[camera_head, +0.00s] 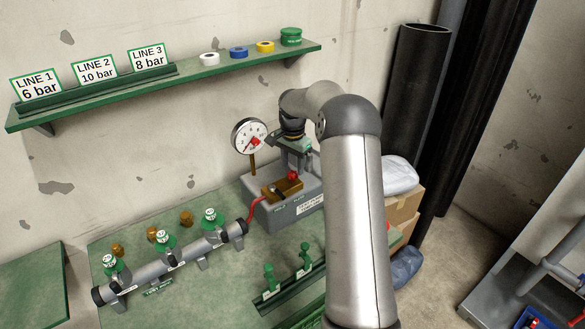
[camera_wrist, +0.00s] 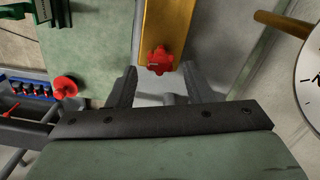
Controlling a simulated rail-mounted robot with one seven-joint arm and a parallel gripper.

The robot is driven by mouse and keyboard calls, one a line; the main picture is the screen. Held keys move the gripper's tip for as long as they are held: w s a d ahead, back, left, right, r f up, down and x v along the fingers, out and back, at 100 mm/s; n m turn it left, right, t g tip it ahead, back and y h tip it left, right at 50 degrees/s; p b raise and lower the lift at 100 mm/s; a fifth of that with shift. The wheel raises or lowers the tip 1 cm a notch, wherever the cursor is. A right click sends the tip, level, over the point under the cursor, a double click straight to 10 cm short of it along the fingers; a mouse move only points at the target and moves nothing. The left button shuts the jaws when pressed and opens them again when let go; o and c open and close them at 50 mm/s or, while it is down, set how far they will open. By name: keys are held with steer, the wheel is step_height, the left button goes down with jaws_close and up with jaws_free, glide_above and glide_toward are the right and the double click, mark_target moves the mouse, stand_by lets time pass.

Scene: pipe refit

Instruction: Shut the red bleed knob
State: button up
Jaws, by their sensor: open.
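The red bleed knob (camera_wrist: 159,60) sits on a brass block (camera_wrist: 166,22) in the wrist view, ahead of and between my two fingers. In the head view the red knob (camera_head: 292,176) shows at the right end of the brass block (camera_head: 284,188), on the grey test pump box (camera_head: 270,208). My gripper (camera_wrist: 158,82) is open and empty. The knob appears just beyond the fingertips, and I cannot tell whether they touch it. In the head view my gripper (camera_head: 298,152) hangs above the box, partly hidden by my arm.
A round gauge (camera_head: 249,136) stands behind the box at its left. A red hose (camera_head: 256,209) joins the box to a grey pipe (camera_head: 180,262) with several green-topped valves. Green stands (camera_head: 285,290) are in front. A shelf (camera_head: 190,78) with line signs runs along the wall above.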

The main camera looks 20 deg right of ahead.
mark_target(293, 177)
steer(key=shift+f, duration=1.4)
steer(key=c, duration=0.8)
